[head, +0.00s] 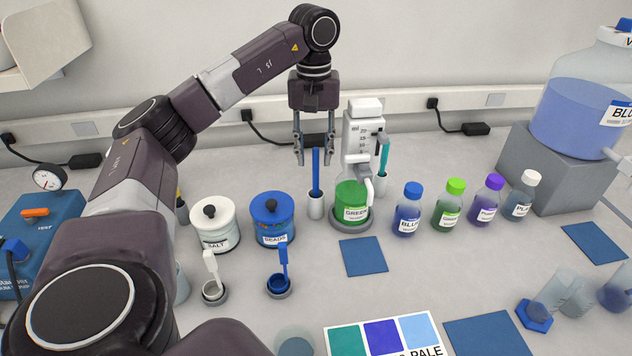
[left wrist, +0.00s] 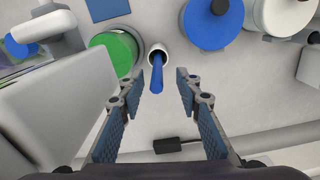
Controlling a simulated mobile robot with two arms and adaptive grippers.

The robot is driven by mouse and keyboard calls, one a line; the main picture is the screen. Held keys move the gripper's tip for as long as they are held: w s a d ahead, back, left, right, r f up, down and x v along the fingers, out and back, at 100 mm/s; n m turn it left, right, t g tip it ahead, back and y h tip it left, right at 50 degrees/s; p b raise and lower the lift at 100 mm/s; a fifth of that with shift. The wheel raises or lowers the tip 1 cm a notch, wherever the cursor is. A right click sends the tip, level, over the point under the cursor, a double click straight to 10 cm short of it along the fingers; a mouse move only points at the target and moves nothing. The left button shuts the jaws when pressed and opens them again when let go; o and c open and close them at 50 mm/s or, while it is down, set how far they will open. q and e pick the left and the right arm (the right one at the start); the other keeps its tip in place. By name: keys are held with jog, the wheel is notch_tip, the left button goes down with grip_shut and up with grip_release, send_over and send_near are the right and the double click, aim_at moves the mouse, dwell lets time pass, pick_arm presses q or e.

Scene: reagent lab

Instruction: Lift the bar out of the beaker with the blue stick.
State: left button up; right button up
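The blue stick (head: 316,172) stands upright in a small white holder (head: 315,207) left of the green-filled vessel. In the left wrist view the blue stick (left wrist: 157,75) points toward the camera from its white holder (left wrist: 158,52). My left gripper (head: 315,158) is open and empty, pointing down, with its fingers on either side of the stick's upper part. In the left wrist view the gripper (left wrist: 155,88) shows a wide gap between the fingers. Clear glass vessels (head: 566,290) are at the lower right. I cannot make out the bar. My right gripper is not in view.
A vessel of green liquid (head: 351,203) stands close right of the stick, with a teal stick (head: 384,155) beside it. The SALT jar (head: 216,232) and BEADS jar (head: 273,228) are left. Several capped bottles (head: 408,215) stand right. A blue mat (head: 363,256) lies bare in front.

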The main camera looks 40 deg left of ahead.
aim_at(316, 171)
pick_arm(q)
notch_tip(316, 171, down, 5)
jog(key=shift+d+r+p, duration=0.15)
jog(key=shift+p, duration=0.6)
jog(key=shift+f, duration=0.25)
jog(key=shift+c, duration=0.5)
jog(key=shift+w, duration=0.1)
grip_shut()
